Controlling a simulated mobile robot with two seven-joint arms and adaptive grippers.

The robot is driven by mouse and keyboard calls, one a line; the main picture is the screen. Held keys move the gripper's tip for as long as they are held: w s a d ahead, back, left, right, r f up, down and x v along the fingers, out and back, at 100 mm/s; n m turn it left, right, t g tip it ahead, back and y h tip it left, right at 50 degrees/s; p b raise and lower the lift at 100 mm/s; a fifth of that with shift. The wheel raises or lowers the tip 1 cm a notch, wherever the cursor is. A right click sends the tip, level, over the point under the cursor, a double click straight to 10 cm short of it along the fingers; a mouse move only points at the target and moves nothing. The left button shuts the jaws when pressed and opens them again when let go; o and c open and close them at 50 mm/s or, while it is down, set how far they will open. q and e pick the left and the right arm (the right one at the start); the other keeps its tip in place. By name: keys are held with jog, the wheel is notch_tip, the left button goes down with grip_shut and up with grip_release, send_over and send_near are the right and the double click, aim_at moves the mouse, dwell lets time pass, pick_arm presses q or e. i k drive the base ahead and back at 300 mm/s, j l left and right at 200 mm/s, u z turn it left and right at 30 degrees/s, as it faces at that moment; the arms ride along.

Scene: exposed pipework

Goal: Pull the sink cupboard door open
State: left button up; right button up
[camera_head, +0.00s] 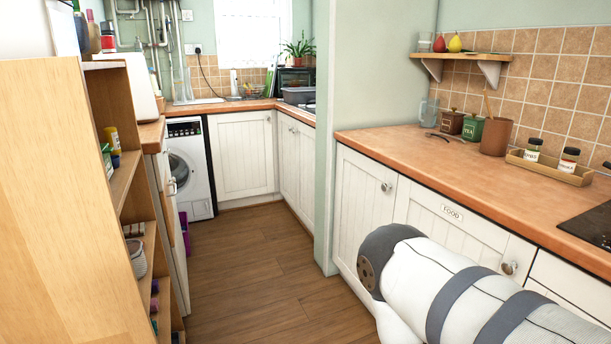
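At the far end of the kitchen, a grey basin (298,95) stands on the counter, beside what looks like the edge of a metal sink (309,107). Below it are white cupboard doors (295,160), seen at a steep angle. They look shut, and the wall end hides part of them. A wider white door (243,155) on the back run, left of the corner, is also shut. I cannot tell for certain which door is the sink cupboard's. Neither gripper is in view; only a white and grey link of my arm shows at the lower right.
Wooden floor (245,255) is clear between the wooden shelf unit (60,200) on the left and the right-hand white cupboards (362,210). A green wall end (327,150) juts out on the right. A washing machine (190,168) stands at the back left.

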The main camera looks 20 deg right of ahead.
aim_at(304, 132)
jog(key=i+l+z, duration=0.45)
jog(key=i+u, duration=0.1)
jog(key=i, duration=0.35)
jog(key=i+l+u, duration=0.15)
jog(key=i, duration=0.35)
jog(key=i+l+u, duration=0.1)
jog(key=i, duration=0.35)
jog(key=i+l+u, duration=0.15)
jog(key=i+l, duration=0.15)
jog(key=i, duration=0.15)
jog(key=i+l+u, duration=0.1)
jog(key=i+l, duration=0.15)
jog(key=i, duration=0.2)
